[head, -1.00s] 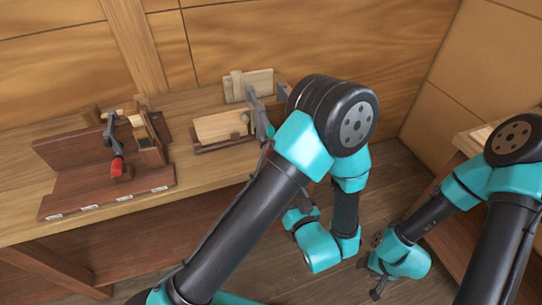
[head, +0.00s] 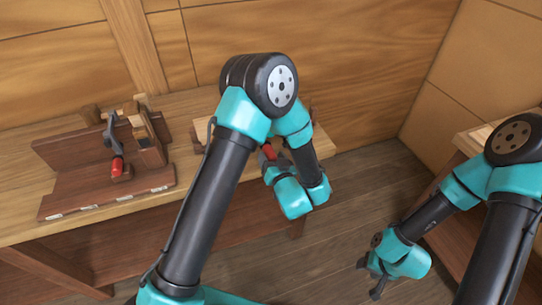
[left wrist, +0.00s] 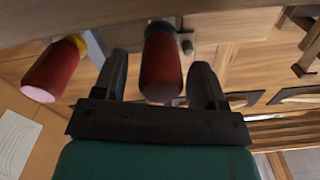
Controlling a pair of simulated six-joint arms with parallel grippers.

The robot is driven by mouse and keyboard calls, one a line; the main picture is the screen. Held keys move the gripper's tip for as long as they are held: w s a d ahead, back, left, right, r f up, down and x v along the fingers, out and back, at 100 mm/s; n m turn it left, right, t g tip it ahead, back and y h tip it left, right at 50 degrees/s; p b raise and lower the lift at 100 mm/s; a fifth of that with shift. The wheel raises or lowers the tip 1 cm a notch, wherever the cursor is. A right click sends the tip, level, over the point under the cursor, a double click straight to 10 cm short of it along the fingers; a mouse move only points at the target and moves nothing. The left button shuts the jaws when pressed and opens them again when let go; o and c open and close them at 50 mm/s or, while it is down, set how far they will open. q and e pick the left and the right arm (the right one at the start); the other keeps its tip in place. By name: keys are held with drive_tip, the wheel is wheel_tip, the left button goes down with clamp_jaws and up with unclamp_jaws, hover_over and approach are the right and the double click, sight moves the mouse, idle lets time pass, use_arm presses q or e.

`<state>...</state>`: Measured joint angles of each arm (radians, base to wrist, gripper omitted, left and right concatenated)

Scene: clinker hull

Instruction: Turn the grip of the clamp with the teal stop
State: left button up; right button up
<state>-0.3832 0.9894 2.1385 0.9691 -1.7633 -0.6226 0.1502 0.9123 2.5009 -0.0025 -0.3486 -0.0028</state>
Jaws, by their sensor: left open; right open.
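In the left wrist view a red clamp grip (left wrist: 160,68) stands between the two fingers of my left gripper (left wrist: 163,75), which are open on either side of it. A small greenish piece (left wrist: 187,47) shows just right of it; I cannot tell if it is the teal stop. A second red grip (left wrist: 50,72) with a yellow collar (left wrist: 76,42) lies left of the fingers. In the head view my left gripper (head: 266,158) is at the bench's right end by a red grip (head: 269,151). My right gripper (head: 376,279) is open and empty, low over the floor.
A dark wooden stand (head: 75,180) on the bench (head: 20,225) holds another clamp with a red grip (head: 117,166). My left arm hides much of the board at the bench's right end. The floor (head: 330,250) between the benches is open.

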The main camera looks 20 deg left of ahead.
use_arm(q)
drive_tip(key=shift+w+a, duration=0.35)
drive_tip(key=shift+w, duration=0.15)
drive_tip(key=c, duration=0.9)
drive_tip(key=shift+n, duration=0.5)
drive_tip(key=n, duration=0.7)
drive_tip(key=shift+s+a, duration=0.1)
drive_tip(key=shift+n, duration=0.4)
